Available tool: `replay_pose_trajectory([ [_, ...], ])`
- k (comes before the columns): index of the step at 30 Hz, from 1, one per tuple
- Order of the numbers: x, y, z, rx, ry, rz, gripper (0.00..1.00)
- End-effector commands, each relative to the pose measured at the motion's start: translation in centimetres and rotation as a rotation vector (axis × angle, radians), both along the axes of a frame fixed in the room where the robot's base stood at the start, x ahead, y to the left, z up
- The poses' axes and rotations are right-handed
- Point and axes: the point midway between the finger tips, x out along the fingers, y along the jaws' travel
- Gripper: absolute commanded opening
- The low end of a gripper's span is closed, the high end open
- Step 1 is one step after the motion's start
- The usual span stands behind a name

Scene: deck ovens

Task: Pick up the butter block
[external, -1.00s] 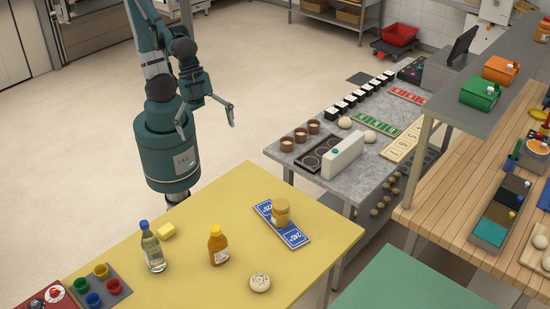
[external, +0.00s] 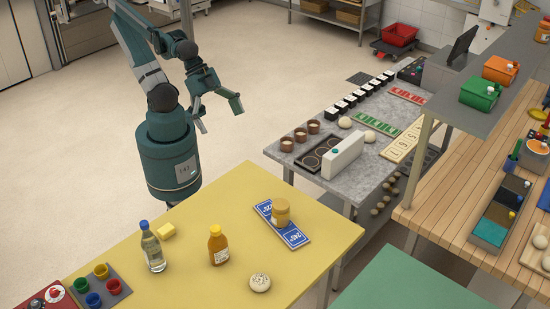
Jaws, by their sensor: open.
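The butter block (external: 167,231) is a small pale yellow block lying on the yellow table (external: 195,280), just right of and behind a clear bottle. My gripper (external: 220,114) is open and empty. It is in the air beyond the table's far edge, well above and apart from the butter block. Its two fingers are spread, one toward the right and one pointing down.
The bottle (external: 152,247) with a blue cap stands close to the butter. Coloured cups sit in a tray (external: 118,286) at front left.

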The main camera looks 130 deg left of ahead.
Motion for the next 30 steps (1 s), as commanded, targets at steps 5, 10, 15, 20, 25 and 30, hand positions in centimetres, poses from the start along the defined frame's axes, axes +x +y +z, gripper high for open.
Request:
replay_pose_trajectory([
  [5, 0.01, -0.02, 0.02, 0.001, 0.0, -0.001, 1.0],
  [10, 0.0, -0.02, 0.01, 0.001, 0.001, -0.001, 1.0],
  [15, 0.01, -0.03, 0.01, 0.001, 0.001, -0.002, 0.79],
  [20, 0.01, -0.03, 0.01, 0.001, 0.001, -0.002, 0.58],
  [25, 0.0, -0.03, 0.0, 0.0, 0.001, -0.002, 0.43],
  [30, 0.0, -0.03, 0.0, 0.001, 0.001, -0.002, 0.43],
])
